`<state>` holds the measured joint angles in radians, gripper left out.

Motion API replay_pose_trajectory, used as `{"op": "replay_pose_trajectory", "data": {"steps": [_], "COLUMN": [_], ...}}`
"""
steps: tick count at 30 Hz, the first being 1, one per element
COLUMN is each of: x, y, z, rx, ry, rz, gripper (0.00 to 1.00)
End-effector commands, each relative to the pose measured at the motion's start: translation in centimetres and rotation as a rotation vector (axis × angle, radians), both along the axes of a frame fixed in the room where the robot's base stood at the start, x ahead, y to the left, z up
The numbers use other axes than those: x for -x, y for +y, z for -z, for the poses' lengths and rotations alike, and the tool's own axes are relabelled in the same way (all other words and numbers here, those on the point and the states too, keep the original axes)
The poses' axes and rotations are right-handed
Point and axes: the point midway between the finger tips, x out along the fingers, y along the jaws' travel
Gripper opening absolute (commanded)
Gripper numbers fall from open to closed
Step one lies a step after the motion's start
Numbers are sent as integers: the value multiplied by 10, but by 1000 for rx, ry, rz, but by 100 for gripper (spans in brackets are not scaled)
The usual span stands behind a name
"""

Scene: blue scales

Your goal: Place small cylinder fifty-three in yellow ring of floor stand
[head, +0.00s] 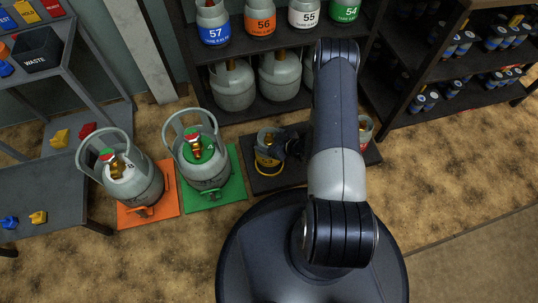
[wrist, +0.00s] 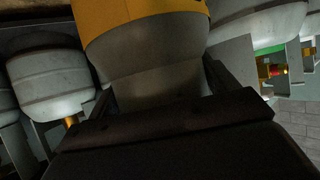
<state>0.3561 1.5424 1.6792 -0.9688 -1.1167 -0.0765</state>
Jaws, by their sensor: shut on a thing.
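A small grey cylinder with a broad yellow band (head: 266,163) stands upright at the left end of the dark floor stand (head: 262,184). The wrist view shows its yellow band (wrist: 145,25) and grey upper part close up. My gripper (head: 290,148) reaches it from the right and is shut on its grey part, with a finger on each side. I cannot read the number on it. I cannot tell the stand's yellow ring from the band, nor whether the base is seated. My arm hides the middle of the stand.
A large cylinder (head: 202,160) on a green mat (head: 229,190) and another (head: 130,180) on an orange mat (head: 160,207) stand to the left. A shelf behind holds small numbered cylinders, such as blue 57 (head: 214,25). Another small cylinder (head: 365,128) is at the stand's right end.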

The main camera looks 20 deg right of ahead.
Motion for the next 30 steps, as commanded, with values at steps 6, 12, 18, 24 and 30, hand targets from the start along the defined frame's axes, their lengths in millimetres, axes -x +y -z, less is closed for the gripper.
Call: {"op": "replay_pose_trajectory", "data": {"steps": [6, 12, 18, 24, 30], "x": [-1, 0, -1, -1, 0], "y": [0, 0, 0, 0, 0], "z": [26, 47, 65, 63, 66], "rx": [0, -2, -1, -1, 0], "ry": [-4, -1, -3, -3, 0], "rz": [1, 1, 2, 2, 2], "gripper": [10, 10, 10, 10, 87]}}
